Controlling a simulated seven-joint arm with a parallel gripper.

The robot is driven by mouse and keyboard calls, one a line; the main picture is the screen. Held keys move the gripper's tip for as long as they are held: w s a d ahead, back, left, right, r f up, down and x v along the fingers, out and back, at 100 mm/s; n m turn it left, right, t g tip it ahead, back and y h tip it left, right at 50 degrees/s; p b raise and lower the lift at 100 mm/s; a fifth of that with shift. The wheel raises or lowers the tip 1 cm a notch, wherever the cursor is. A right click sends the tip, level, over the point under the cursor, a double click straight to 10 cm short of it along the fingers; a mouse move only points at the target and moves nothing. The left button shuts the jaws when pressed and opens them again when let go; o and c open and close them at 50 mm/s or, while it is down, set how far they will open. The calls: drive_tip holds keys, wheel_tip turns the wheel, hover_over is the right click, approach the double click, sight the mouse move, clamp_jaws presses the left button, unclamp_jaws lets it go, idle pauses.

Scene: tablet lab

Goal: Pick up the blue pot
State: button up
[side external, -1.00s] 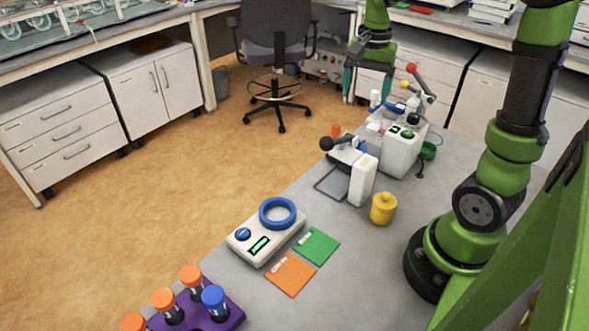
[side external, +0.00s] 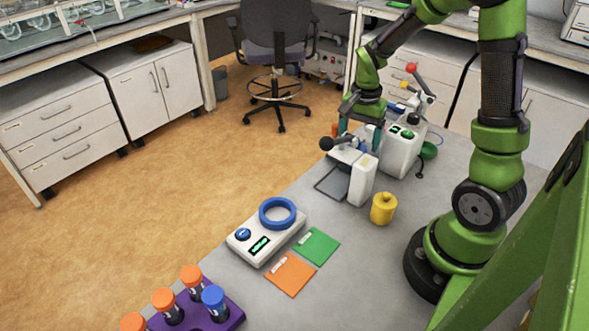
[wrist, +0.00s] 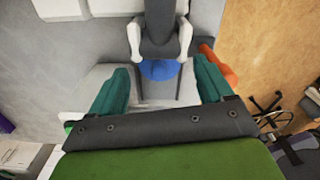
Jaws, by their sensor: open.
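The blue pot (side external: 361,147) is small and mostly hidden in the side view, behind the white press-like device with a black knob (side external: 327,143). In the wrist view the blue pot (wrist: 160,70) shows partly under a dark grey arm with white brackets. My gripper (side external: 361,134) has teal fingers and hangs low, pointing down, over the area of the blue pot. In the wrist view my gripper (wrist: 162,76) is open, with one finger on each side of the blue pot. No contact with the pot can be seen.
The white device (side external: 362,180) stands close in front of my gripper. A yellow pot (side external: 383,209) stands to its right, and a white machine (side external: 401,150) stands behind. An orange object (wrist: 217,63) is close beside one finger. The scale (side external: 266,236) and tube rack (side external: 228,312) are farther forward.

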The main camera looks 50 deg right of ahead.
wheel_tip(320, 180, down, 4)
drive_tip(key=shift+a+r, duration=0.15)
drive_tip(key=shift+r, duration=0.1)
drive_tip(key=c, duration=1)
drive_tip(key=shift+o, duration=0.2)
